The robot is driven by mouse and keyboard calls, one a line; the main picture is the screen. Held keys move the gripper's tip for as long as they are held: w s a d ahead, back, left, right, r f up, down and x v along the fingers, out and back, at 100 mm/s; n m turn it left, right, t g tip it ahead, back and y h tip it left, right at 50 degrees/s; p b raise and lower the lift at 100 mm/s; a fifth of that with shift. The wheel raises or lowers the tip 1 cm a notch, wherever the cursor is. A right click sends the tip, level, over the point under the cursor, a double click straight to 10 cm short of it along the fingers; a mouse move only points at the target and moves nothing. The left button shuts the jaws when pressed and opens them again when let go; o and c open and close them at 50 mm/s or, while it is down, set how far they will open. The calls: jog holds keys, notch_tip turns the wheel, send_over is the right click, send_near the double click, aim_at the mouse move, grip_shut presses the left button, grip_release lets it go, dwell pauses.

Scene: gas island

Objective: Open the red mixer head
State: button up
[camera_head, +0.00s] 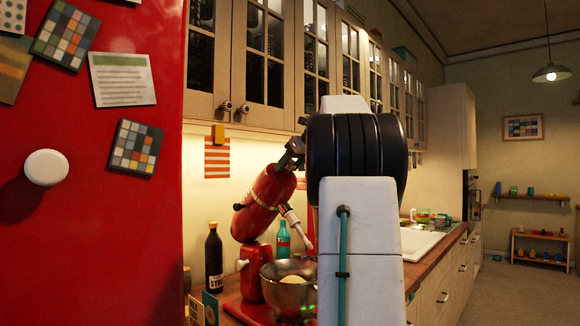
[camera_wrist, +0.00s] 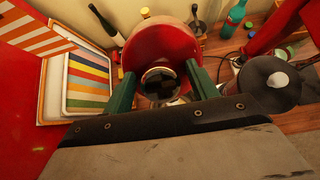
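The red mixer (camera_head: 266,200) stands on the counter in the head view. Its head is tilted steeply up, its front end toward the upper right, and a pale beater (camera_head: 297,228) hangs from it above a metal bowl (camera_head: 288,284). My gripper (camera_head: 291,156) is at the raised front end of the head, partly hidden by my arm. In the wrist view, the two green fingers of my gripper (camera_wrist: 161,72) are spread on either side of the round end of the mixer head (camera_wrist: 160,42). I cannot tell whether they touch it.
A dark bottle (camera_head: 213,258) stands left of the mixer and a teal bottle (camera_head: 283,240) behind it. A red panel (camera_head: 90,230) fills the left side. Cabinets (camera_head: 262,60) hang above. A sink (camera_head: 418,243) lies to the right, with open floor beyond.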

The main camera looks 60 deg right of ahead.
jog(key=d+v, duration=0.1)
jog(key=v, duration=0.6)
jog(key=shift+s+a+r, duration=0.2)
jog(key=shift+s+a, duration=0.15)
jog(key=shift+a, duration=0.15)
dwell(0.3)
